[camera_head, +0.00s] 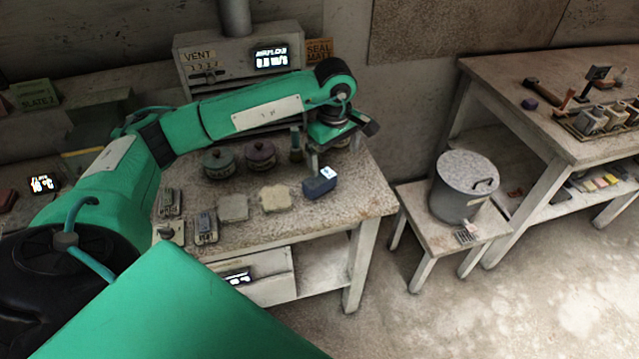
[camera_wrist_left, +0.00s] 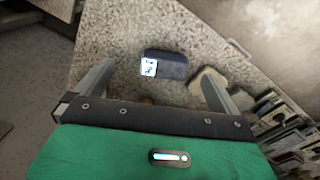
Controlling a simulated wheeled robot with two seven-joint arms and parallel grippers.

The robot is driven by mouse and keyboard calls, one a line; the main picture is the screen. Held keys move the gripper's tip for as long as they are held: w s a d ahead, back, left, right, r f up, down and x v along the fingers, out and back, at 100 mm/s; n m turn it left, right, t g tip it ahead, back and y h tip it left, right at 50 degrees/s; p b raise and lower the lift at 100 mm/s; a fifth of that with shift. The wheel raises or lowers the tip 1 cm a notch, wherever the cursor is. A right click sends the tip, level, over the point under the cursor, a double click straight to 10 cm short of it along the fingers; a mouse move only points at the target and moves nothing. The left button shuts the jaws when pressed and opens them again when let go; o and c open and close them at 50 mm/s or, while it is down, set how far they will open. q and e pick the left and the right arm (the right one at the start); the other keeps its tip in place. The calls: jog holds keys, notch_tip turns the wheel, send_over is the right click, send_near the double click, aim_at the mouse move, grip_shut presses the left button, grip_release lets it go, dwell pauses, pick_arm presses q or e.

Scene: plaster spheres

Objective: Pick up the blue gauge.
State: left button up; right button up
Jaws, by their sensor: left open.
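The blue gauge (camera_head: 320,184) is a small dark-blue block with a lit white display, lying near the right front edge of the speckled worktable (camera_head: 350,205). It also shows in the left wrist view (camera_wrist_left: 175,68), just beyond the fingers, display towards the left. My left gripper (camera_head: 317,158) is above the gauge in the head view, pointing down. In the left wrist view its two fingers (camera_wrist_left: 156,76) are spread wide with nothing between them gripped. The gauge looks apart from the fingers. My right gripper is in neither view.
Pale blocks (camera_head: 273,198) lie left of the gauge, with metal clamps (camera_head: 205,228) further left. Lidded pots (camera_head: 261,154) and a vent box (camera_head: 240,60) stand behind. A low stool (camera_head: 450,238) with a metal canister (camera_head: 465,185) is to the right, beyond a gap.

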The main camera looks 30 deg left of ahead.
pick_arm(q)
jog(key=a+r+y, duration=0.1)
jog(key=a, duration=0.2)
jog(key=p, duration=0.2)
send_over(320, 178)
notch_tip(320, 178, down, 7)
jog(key=shift+s+d, duration=0.15)
jog(key=shift+f, duration=0.65)
notch_tip(320, 178, down, 4)
jog(key=shift+p, duration=0.95)
jog(key=shift+a+f, duration=0.2)
jog(key=shift+f, duration=0.45)
jog(key=shift+w, duration=0.2)
jog(key=c, duration=1.1)
jog(key=shift+r, duration=0.1)
notch_tip(320, 178, up, 20)
jog(key=b, duration=0.4)
